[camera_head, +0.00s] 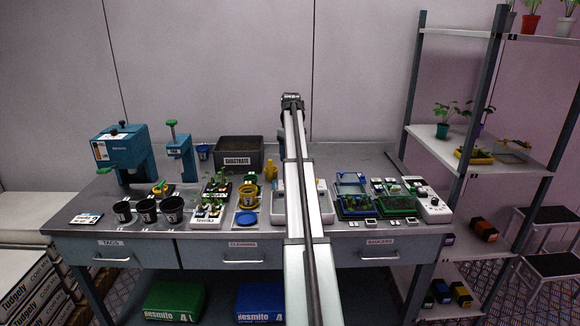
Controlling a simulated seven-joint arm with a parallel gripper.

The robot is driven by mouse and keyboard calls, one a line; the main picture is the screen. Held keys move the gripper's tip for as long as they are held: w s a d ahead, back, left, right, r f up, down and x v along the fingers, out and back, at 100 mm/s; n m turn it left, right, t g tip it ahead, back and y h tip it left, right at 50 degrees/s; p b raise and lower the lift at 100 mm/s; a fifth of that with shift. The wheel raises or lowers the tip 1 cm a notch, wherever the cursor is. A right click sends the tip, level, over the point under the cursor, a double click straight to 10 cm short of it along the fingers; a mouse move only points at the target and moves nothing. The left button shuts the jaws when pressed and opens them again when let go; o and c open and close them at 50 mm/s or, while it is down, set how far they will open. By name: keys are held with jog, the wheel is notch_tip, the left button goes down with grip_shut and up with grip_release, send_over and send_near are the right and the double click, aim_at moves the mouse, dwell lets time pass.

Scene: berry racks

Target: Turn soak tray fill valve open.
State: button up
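A white tray (277,218) stands on the bench near the middle, and my arm covers part of it. I take it as the soak tray, but no label on it can be read. A small yellow fitting (270,171) stands behind it. I cannot tell whether this is the fill valve or how any valve is set. My arm runs up the middle of the picture, and its upper end is a dark joint above the bench back. My gripper is not visible; it may be hidden behind the arm.
A grey substrate bin (239,154), blue machine (124,148) and green-handled blue stand (178,150) occupy the back left. Black pots (147,210) line the front left. Blue-framed trays (352,184) and a white control box (432,206) are right. A shelf rack (458,150) stands beyond.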

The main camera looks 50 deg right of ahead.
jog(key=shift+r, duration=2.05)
